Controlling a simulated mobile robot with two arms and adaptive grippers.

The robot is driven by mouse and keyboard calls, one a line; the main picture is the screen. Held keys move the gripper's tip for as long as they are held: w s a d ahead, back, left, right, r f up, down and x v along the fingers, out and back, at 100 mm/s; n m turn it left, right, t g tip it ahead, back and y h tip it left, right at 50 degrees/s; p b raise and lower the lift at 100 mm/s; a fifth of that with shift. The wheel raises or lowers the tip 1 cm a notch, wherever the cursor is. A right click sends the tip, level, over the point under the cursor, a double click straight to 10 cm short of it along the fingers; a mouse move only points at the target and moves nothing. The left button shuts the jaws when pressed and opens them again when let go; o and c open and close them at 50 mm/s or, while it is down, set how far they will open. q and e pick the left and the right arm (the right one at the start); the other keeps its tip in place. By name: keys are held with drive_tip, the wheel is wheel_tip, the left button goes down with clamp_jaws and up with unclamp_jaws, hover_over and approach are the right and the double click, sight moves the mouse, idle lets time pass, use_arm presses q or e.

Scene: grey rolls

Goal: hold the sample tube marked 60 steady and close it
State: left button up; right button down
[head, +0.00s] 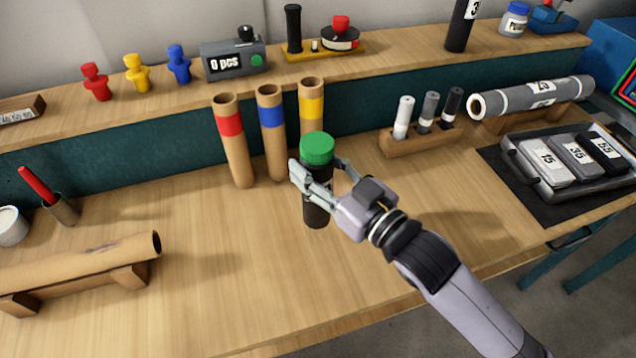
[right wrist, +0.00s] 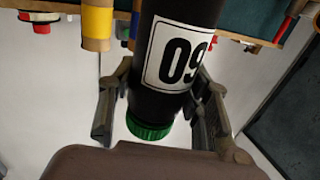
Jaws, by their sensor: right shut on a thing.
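The sample tube (head: 316,212) is a black cylinder with a green cap (head: 317,148) on its top end. It stands about upright near the middle of the bench; I cannot tell whether its base touches the wood. In the right wrist view the tube (right wrist: 185,50) appears inverted, its white label (right wrist: 178,55) reading as an upside-down 60, with the green cap (right wrist: 149,127) at the lower end. My right gripper (head: 318,174) is shut on the tube just below the cap, one finger on each side. My left gripper is not in view.
Behind the tube stand cardboard tubes with red (head: 231,124), blue (head: 271,117) and yellow (head: 312,108) bands. A cardboard roll (head: 80,262) lies on a cradle at left. A marker holder (head: 420,138) and weight tray (head: 567,165) are at right. The front bench is clear.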

drive_tip(key=shift+f, duration=2.1)
drive_tip(key=shift+b, duration=0.3)
drive_tip(key=shift+f, duration=0.15)
drive_tip(key=c, duration=0.8)
unclamp_jaws()
drive_tip(key=shift+c, duration=0.2)
